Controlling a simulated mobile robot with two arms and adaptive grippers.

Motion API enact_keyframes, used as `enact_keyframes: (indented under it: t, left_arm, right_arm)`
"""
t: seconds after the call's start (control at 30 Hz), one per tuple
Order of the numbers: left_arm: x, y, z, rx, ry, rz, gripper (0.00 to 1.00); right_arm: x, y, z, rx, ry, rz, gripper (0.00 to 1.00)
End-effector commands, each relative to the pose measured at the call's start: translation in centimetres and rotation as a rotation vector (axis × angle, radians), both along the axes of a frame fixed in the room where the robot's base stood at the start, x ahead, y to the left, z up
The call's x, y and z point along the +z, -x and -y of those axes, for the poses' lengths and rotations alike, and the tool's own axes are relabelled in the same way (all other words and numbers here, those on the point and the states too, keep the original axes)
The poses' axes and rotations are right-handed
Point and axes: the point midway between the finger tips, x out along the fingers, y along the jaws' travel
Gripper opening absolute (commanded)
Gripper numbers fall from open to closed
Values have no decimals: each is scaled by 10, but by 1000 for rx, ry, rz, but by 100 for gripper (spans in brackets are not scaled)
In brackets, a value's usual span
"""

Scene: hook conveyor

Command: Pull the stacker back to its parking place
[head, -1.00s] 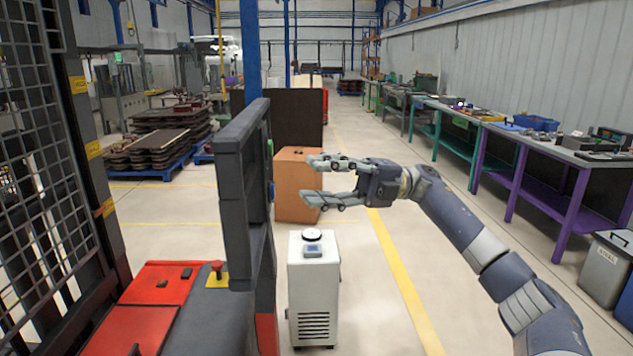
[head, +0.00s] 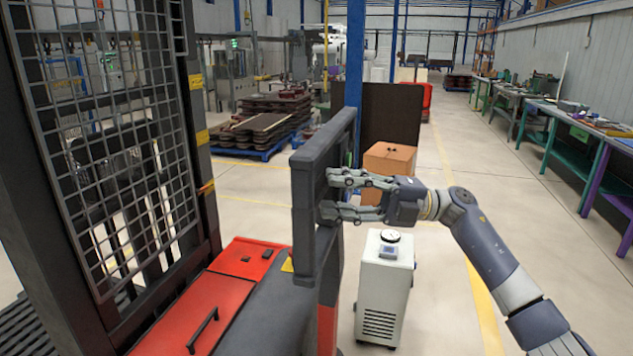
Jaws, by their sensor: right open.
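The stacker stands at the left, with a red body (head: 205,308), a dark mast with a mesh guard (head: 105,140) and a dark grey upright handle frame (head: 305,215). My right gripper (head: 328,196) is open. Its fingertips are at the right side of the handle frame; I cannot tell whether they touch it. My left gripper is not in view. No marked parking place can be made out.
A white cabinet (head: 383,290) stands on the floor just right of the stacker, below my right arm. A brown box (head: 388,165) and a dark panel (head: 392,115) are behind it. Workbenches (head: 575,150) line the right wall. The aisle by the yellow line (head: 482,300) is clear.

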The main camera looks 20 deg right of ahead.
Motion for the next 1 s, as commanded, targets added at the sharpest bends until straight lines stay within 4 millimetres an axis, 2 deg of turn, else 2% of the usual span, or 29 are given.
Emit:
enact_keyframes:
  t: [0.03,0.1,0.3,0.5,0.67,0.8,0.87,1.0]
  left_arm:
    - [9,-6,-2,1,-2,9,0]
    - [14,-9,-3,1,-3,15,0]
    - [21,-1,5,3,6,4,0]
    - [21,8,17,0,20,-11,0]
    - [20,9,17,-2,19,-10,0]
    - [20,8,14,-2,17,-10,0]
    - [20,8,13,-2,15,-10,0]
    - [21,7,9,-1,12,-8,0]
  right_arm:
    - [6,-1,-10,3,-2,0,43]
    - [8,-4,-21,1,-2,1,43]
    - [10,-8,-42,0,-1,-1,43]
    - [9,-9,-46,-1,0,0,43]
    - [9,-9,-46,-1,0,0,43]
    - [9,-9,-46,-1,0,0,11]
    - [9,-9,-46,-1,0,0,0]
    - [9,-9,-46,-1,0,0,0]
